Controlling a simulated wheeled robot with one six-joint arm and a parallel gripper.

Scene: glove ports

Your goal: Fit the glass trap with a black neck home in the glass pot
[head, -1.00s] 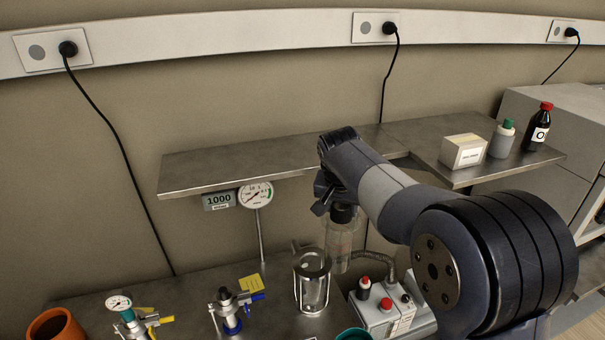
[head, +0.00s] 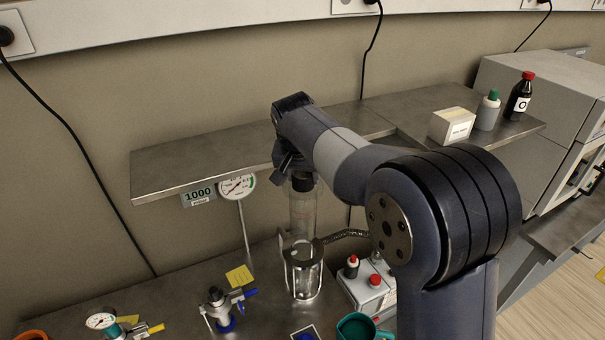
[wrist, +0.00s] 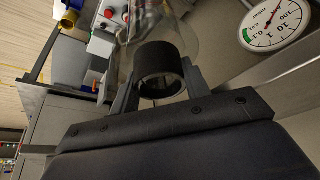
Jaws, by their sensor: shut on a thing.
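The glass trap, a clear tube (head: 303,214) with a black neck (head: 302,183), hangs upright from my gripper (head: 297,178). In the wrist view my gripper (wrist: 160,82) is shut on the black neck (wrist: 158,62), one finger on each side, with the clear body (wrist: 180,35) beyond it. The glass pot (head: 303,278) stands on the lower bench in a metal frame. In the head view the trap's lower end lines up with the pot's open top and overlaps its rim. I cannot tell whether the end is inside the pot or behind it.
A metal shelf (head: 205,171) is close behind my gripper, with a dial gauge (head: 238,187) below it. A grey box with red and black knobs (head: 366,290) stands right of the pot. A clamp fitting (head: 220,308) stands left, a teal cup (head: 358,328) in front.

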